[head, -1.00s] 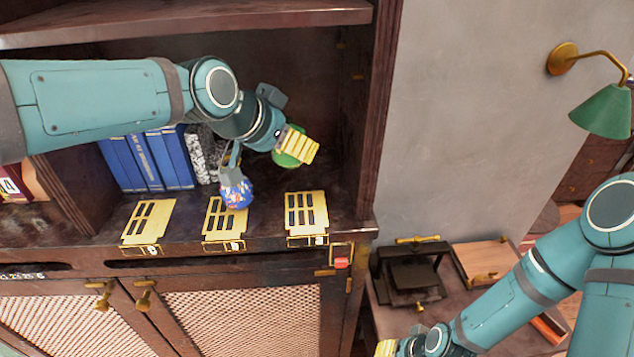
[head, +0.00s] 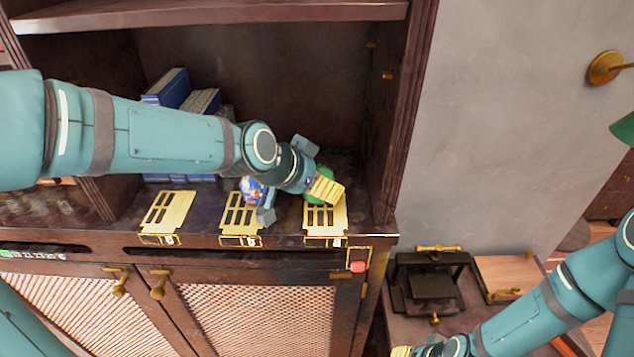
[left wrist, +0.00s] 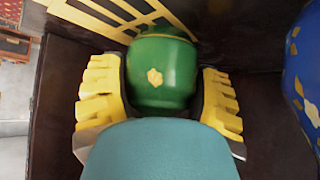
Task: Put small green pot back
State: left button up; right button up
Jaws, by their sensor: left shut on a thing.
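The small green pot (left wrist: 162,72) has a yellow mark on its side and sits between the yellow fingers of my left gripper (left wrist: 160,95). In the head view the green pot (head: 312,196) is mostly hidden behind the left gripper (head: 325,190), near the back edge of the rightmost brass slotted plate (head: 335,222). I cannot tell whether it touches the plate or shelf. A blue patterned pot (head: 252,190) stands at the middle plate (head: 240,225), partly hidden by my gripper. My right gripper (head: 401,351) shows only a yellow tip at the bottom edge.
The left plate (head: 167,212) is empty. Blue books (head: 166,88) stand behind my left arm. The shelf's right side wall (head: 408,110) is close to the left gripper. A black press-like device (head: 432,284) stands on the lower table at right.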

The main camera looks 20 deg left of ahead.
pick_arm(q)
jog(key=shift+f, duration=0.1)
jog(key=o, duration=1)
jog(key=shift+v, duration=3.85)
jog(key=shift+d, duration=0.1)
